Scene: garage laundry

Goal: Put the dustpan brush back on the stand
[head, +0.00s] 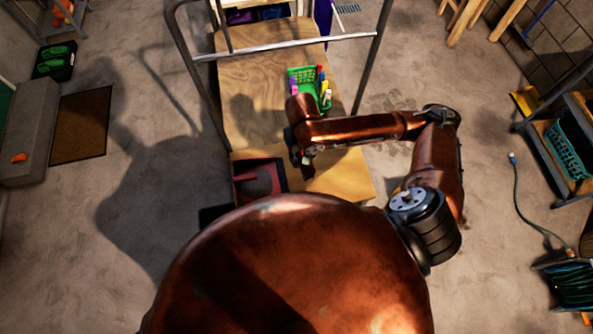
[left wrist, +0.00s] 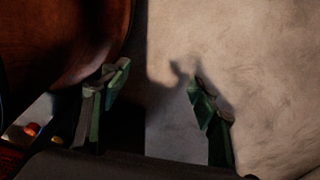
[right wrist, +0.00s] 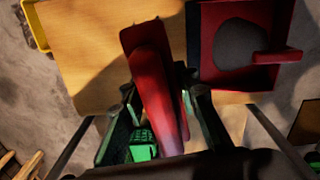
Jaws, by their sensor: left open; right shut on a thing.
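My right gripper (right wrist: 163,112) is shut on the red dustpan brush (right wrist: 152,75), whose long red body points away between the fingers over the wooden cart top (right wrist: 100,60). In the head view my right gripper (head: 300,155) hangs above the cart, and its arm mostly hides the brush. A red, flat, tray-like piece (right wrist: 205,45) with a dark rounded patch lies beside the brush; it also shows in the head view (head: 247,167). I cannot tell whether it is the dustpan or the stand. My left gripper (left wrist: 160,95) is open and empty above the floor.
A green basket (head: 303,75) with coloured bottles stands on the cart behind my right arm. The cart's metal rail (head: 290,46) crosses its far side. A shelf with a teal basket (head: 565,150) and a hose lie at right. The left floor is mostly clear.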

